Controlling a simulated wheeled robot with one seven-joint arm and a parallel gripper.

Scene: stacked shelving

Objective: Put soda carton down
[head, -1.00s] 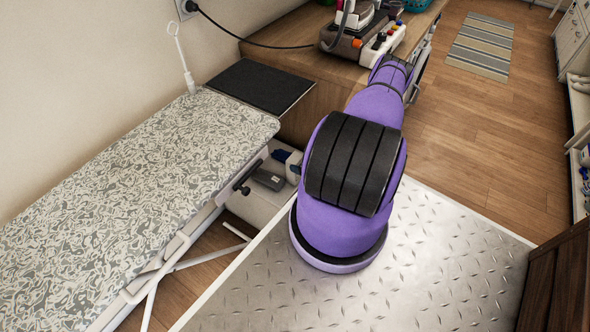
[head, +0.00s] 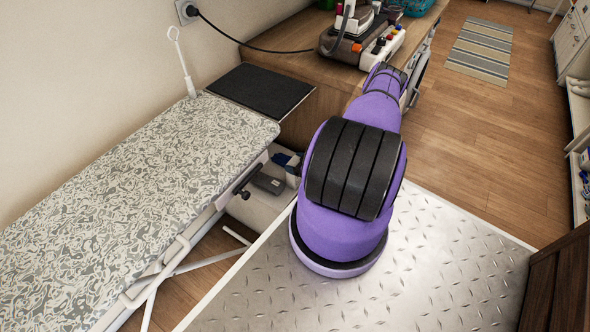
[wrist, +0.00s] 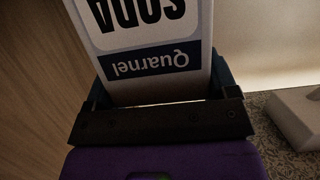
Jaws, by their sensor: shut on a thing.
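The soda carton (wrist: 150,25) fills the top middle of the wrist view. It is a white box with black "SODA" lettering and a dark blue "Quarnel" label, both upside down in the picture. My gripper (wrist: 158,88) is shut on the carton, with one dark finger along each side. The carton's far end is cut off by the frame, and I cannot tell whether it touches any surface. In the head view the gripper and carton are hidden behind my purple arm.
An ironing board (head: 130,200) with a patterned cover lies at the left. A patterned surface (wrist: 270,120) shows in the wrist view.

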